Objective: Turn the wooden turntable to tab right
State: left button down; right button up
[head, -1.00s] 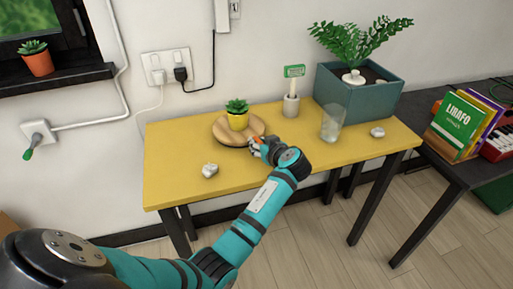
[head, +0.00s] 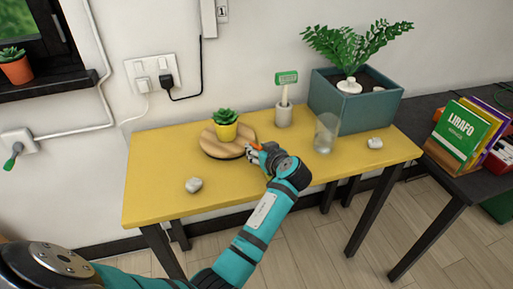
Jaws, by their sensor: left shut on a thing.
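The round wooden turntable (head: 217,148) lies on the yellow table, left of its middle. An orange tab (head: 256,146) shows at the turntable's right edge, partly hidden by my gripper. My left gripper (head: 254,151) is at that right edge, shut on the tab. My right gripper is not in view.
The yellow table (head: 165,170) also bears a white stone (head: 193,185) at front left, a cup with a green tag (head: 284,115), a clear glass (head: 326,133), another pale stone (head: 375,142) and a blue-grey planter (head: 355,107). The front left of the tabletop is mostly clear.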

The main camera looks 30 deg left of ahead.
pick_arm(q)
jog(key=shift+w+a+r, duration=0.15)
jog(key=shift+r, duration=0.15)
jog(key=c, duration=1.2)
grip_release()
jog(key=shift+o, duration=0.2)
jog(key=shift+f, duration=0.3)
notch_tip(320, 180, up, 10)
jog(key=shift+r, duration=0.1)
